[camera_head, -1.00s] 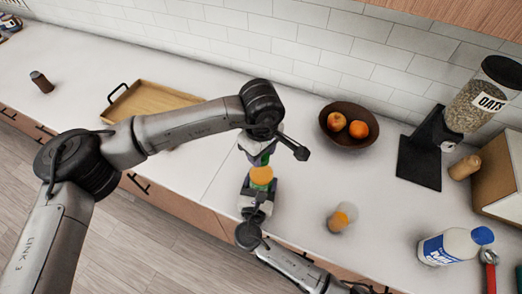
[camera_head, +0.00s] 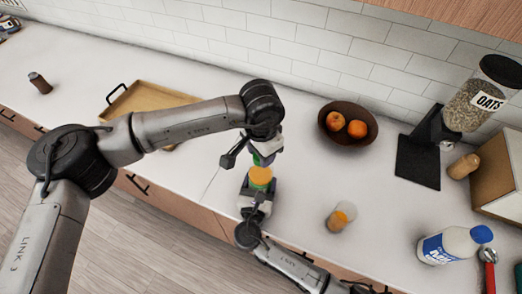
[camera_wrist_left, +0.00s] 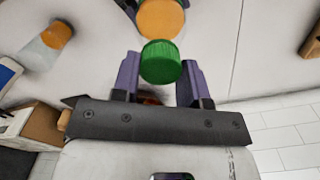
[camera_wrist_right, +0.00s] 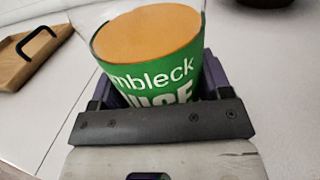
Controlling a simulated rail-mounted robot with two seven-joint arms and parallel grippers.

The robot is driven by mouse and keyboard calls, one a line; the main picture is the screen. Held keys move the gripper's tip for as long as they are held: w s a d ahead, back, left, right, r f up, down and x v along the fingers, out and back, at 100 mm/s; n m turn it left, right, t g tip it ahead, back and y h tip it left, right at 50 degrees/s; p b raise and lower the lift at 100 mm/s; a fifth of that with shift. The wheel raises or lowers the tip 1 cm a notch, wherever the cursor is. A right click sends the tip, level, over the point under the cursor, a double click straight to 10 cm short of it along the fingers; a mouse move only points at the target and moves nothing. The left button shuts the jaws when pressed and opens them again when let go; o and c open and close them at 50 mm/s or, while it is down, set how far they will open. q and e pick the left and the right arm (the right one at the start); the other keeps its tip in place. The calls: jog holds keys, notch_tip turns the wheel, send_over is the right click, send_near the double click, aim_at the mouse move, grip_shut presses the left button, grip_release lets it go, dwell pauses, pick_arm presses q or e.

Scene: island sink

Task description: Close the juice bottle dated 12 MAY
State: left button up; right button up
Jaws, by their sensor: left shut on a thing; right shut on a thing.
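The juice bottle has a green label and orange juice; it is upright in the right wrist view (camera_wrist_right: 150,72) and mid-counter in the head view (camera_head: 260,177). My right gripper (camera_wrist_right: 155,98) is shut around its body. The label's "JUICE" lettering is partly covered, and no date is legible. My left gripper (camera_wrist_left: 160,80) is shut on a green cap (camera_wrist_left: 160,62), close above the bottle. Whether the cap touches the bottle's mouth cannot be told. In the head view my left gripper (camera_head: 263,158) is right over the bottle.
A second bottle with orange contents (camera_head: 340,217) stands to the right. A fruit bowl (camera_head: 333,139) is behind, a wooden tray (camera_head: 140,100) at left. A white-and-blue jug (camera_head: 450,246) and an oats dispenser (camera_head: 485,96) are at right. The counter between bottle and bowl is clear.

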pick_arm(q)
jog(key=o, duration=0.9)
jog(key=shift+r, duration=2.25)
jog(key=shift+c, duration=0.5)
